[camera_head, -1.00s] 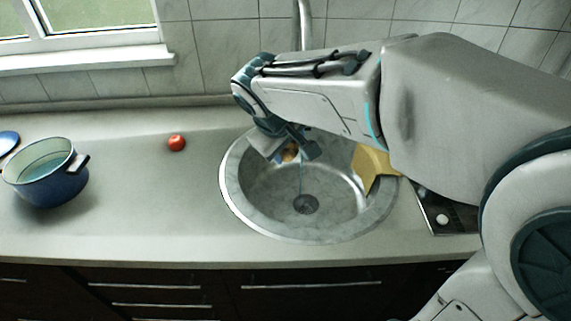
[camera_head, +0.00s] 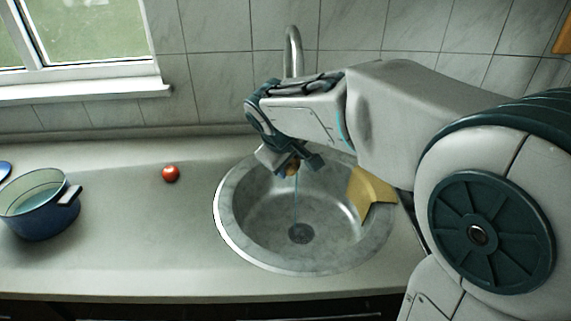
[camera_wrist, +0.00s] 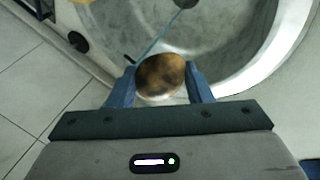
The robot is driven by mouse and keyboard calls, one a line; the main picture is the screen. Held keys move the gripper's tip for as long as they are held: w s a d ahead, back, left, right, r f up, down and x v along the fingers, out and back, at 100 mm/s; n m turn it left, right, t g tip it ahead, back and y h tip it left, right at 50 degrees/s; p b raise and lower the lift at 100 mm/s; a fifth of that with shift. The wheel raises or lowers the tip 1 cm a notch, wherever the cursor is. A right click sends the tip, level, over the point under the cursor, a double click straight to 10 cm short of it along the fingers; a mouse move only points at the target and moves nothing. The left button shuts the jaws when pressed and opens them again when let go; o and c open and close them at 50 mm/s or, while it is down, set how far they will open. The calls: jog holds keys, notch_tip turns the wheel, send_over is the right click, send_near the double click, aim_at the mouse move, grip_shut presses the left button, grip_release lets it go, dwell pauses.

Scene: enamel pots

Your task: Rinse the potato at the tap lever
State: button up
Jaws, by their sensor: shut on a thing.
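My gripper (camera_wrist: 160,82) is shut on the brown, mottled potato (camera_wrist: 160,75), which shows between the two blue fingers in the wrist view. In the head view my gripper (camera_head: 291,165) is over the back of the round sink (camera_head: 228,225), and the potato (camera_head: 292,168) is partly hidden by it. A thin bluish stream of water (camera_head: 296,205) runs from by the potato down to the drain (camera_head: 301,233). The metal tap (camera_head: 292,50) rises behind my arm, its lower part hidden. I cannot make out the tap lever for sure.
A yellow cloth (camera_head: 370,190) hangs over the sink's right rim. A red tomato-like thing (camera_head: 171,173) lies on the counter (camera_head: 130,230) left of the sink. A blue pot (camera_head: 40,220) stands farther left. The counter between pot and sink is mostly clear.

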jog(key=w+d+f+p, duration=0.1)
jog(key=w+d, duration=0.1)
jog(key=w, duration=0.4)
jog(key=shift+w+d+f, duration=0.15)
jog(key=shift+w, duration=0.15)
jog(key=shift+d, duration=0.1)
dwell(0.5)
jog(key=shift+s+d, duration=0.25)
jog(key=shift+d, duration=0.25)
jog(key=shift+a, duration=0.15)
jog(key=shift+w+a, duration=0.25)
jog(key=shift+a, duration=0.2)
jog(key=shift+s+d, duration=0.1)
jog(key=shift+d, duration=0.1)
jog(key=shift+s+d, duration=0.15)
jog(key=shift+d, duration=0.25)
